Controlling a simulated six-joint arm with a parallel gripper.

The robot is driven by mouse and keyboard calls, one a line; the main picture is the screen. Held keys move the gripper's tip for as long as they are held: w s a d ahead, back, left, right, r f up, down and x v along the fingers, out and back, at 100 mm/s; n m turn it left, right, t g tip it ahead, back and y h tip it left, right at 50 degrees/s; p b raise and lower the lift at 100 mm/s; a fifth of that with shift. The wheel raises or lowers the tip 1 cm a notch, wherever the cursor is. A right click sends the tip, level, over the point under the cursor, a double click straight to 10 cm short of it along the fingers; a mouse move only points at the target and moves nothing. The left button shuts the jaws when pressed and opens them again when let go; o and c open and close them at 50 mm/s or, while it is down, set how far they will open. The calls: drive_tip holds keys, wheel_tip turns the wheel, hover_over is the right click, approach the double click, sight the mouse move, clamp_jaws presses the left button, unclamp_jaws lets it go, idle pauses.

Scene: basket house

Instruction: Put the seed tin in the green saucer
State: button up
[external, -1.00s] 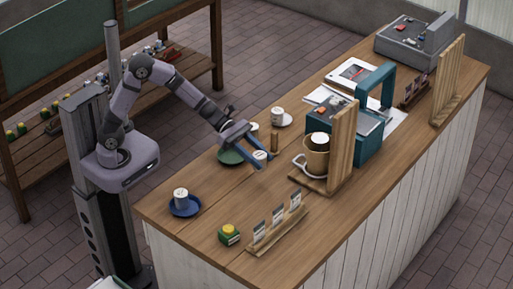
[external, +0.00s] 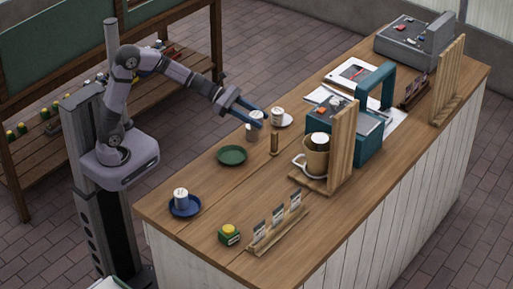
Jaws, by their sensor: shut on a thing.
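The green saucer (external: 231,155) lies empty on the wooden counter. My gripper (external: 259,120) is above the counter, up and to the right of the saucer in the picture. It is shut on a small tin with a pale top (external: 257,115). A similar pale tin (external: 252,132) stands just below it in the picture, partly overlapped. Another tin (external: 278,116) stands on a white saucer (external: 288,122), and another (external: 181,195) stands on a blue saucer (external: 185,209). The labels are too small to read, so I cannot tell which is the seed tin.
A brown cylinder (external: 274,143) stands right of the green saucer.

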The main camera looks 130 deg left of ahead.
drive_tip(key=s+n, duration=0.1)
drive_tip(key=s, duration=0.6)
drive_tip(key=m+h, duration=0.2)
hover_over(232, 158)
wheel_tip(232, 158, down, 2)
drive_tip(key=shift+a+f, duration=0.1)
drive_tip(key=shift+f, duration=5.1)
drive_tip(key=shift+f, duration=0.15)
drive_tip(key=o, duration=1.1)
drive_tip(key=shift+c, duration=0.2)
